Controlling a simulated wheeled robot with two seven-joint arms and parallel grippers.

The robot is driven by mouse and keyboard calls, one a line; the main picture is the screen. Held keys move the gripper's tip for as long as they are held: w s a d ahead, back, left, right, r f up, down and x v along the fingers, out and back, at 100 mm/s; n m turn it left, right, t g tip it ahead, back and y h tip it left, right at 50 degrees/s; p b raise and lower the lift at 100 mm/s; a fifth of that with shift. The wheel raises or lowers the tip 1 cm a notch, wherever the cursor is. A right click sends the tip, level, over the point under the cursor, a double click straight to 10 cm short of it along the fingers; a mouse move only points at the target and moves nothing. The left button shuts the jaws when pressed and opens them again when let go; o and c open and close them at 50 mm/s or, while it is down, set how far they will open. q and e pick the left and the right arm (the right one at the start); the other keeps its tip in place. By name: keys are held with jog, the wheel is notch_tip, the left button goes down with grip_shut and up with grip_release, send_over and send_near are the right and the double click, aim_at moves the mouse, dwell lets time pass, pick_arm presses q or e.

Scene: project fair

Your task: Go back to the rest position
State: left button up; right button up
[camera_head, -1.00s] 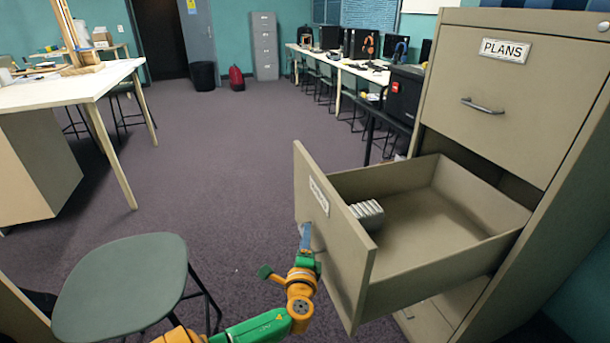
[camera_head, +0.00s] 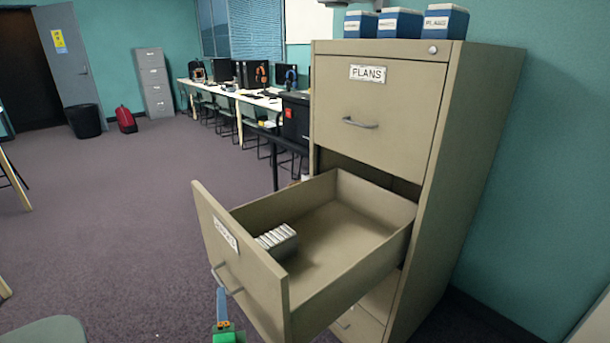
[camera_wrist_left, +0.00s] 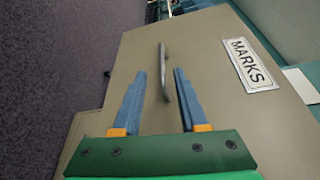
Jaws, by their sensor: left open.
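The beige filing cabinet (camera_head: 400,130) stands at centre right in the head view. Its middle drawer (camera_head: 345,270) is pulled out, with a label and a metal handle (camera_head: 226,279) on its front. In the left wrist view the drawer front's label (camera_wrist_left: 249,64) reads MARKS, and the handle (camera_wrist_left: 164,72) shows between the spread blue fingertips. My left gripper (camera_head: 221,296) is low in the head view, close to the handle. It is open with nothing gripped; whether a finger touches the handle I cannot tell. My right gripper is not in view.
A bundle of grey-white items (camera_head: 277,240) lies in the open drawer. The closed top drawer (camera_head: 378,110) is labelled PLANS. Blue-and-white boxes (camera_head: 400,23) stand on the cabinet. A green stool seat (camera_head: 45,332) is at lower left. Carpet (camera_head: 120,210) left of the drawer is clear.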

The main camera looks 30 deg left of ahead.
pick_arm(q)
jog(key=s+d+f+n+g+h, duration=0.45)
jog(key=s+d+h, duration=0.2)
jog(key=d, duration=0.35)
jog(key=s+d+f+n+g+h, duration=0.45)
jog(key=s+d+h, duration=0.2)
jog(key=d, duration=0.45)
jog(key=s+f+p, duration=0.3)
jog(key=f, duration=1.1)
jog(key=s+a+f+g+p, duration=0.1)
jog(key=s+a+f+p, duration=0.1)
jog(key=s+f, duration=0.5)
jog(key=s+a, duration=0.1)
jog(key=s, duration=0.4)
jog(key=shift+g+y+p, duration=0.4)
